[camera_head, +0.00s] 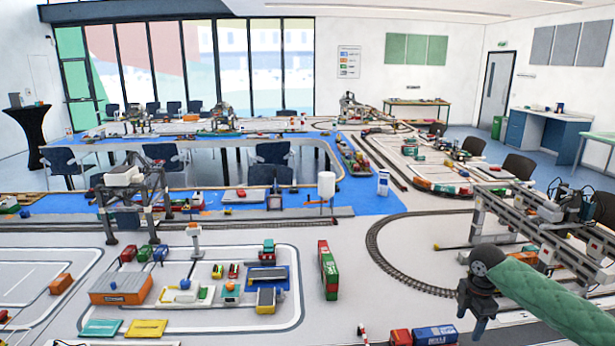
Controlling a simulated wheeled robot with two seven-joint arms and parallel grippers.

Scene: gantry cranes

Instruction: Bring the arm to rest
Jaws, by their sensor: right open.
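My right arm comes in from the lower right with a green sleeve. Its gripper (478,318) is dark, points down and is open, with nothing seen between the fingers. It hangs over the pale layout table, to the right of a blue container (435,335) at the bottom edge. My left arm and gripper are not in the picture.
A grey gantry crane (550,232) stands close behind and right of my arm. Another gantry crane (130,195) stands at the left. Curved track (400,275) runs behind my gripper. The pale surface left of it is partly clear.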

